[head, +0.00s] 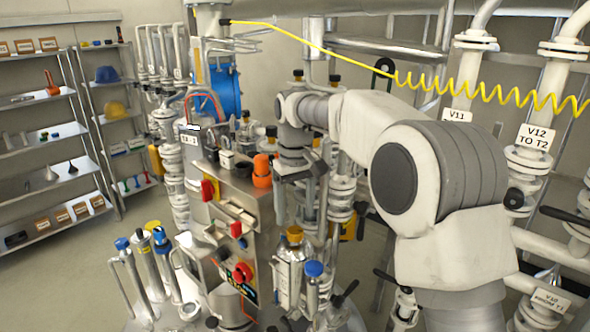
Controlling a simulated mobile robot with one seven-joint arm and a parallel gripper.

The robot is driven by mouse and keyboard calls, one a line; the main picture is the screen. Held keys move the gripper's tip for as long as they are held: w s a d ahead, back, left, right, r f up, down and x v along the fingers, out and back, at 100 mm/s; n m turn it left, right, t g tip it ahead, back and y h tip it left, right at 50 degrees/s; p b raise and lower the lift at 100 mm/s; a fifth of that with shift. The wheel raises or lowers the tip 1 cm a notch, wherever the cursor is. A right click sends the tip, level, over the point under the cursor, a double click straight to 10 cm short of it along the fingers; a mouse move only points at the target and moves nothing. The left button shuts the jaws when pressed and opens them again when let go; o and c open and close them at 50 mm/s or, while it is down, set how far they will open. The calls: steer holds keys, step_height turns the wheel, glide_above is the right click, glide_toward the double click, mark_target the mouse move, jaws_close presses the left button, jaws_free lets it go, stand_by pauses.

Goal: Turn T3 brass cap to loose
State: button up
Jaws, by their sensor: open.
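A brass-coloured cap (295,234) sits on top of an upright metal cylinder (289,277) at the lower middle of the head view. No T3 label is readable, so I cannot tell for sure that this is the T3 cap. My gripper (299,190) points down above the cap, apart from it, with its fingers spread and nothing seen between them. The fingertips are small and partly lost against the pipework behind. The cap's top and front show.
A blue-capped cylinder (314,269) stands close to the right. An instrument box (235,200) with red and yellow switches and an orange cap (262,171) is at the left. Capped tubes (151,262) stand lower left. Pipes crowd the right. A yellow coiled hose (440,85) hangs above.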

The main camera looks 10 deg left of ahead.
mark_target(295, 229)
step_height(295, 229, up, 13)
stand_by(0.4)
steer(key=s+d+m+t+b, duration=0.3)
steer(key=s+d+b, duration=0.1)
steer(key=s+d, duration=0.95)
steer(key=s+d+f+m+t+b, duration=0.1)
steer(key=s+d+f+m, duration=0.1)
steer(key=s+d+f, duration=0.4)
steer(key=s+d+f+m+t+b, duration=0.1)
steer(key=s+d+f+m+b, duration=0.1)
steer(key=s+d+f, duration=0.3)
steer(key=s+f, duration=0.3)
steer(key=f, duration=0.2)
steer(key=shift+s+d+f+m+t, duration=0.25)
steer(key=shift+s+d+m+t, duration=0.05)
steer(key=shift+d, duration=0.1)
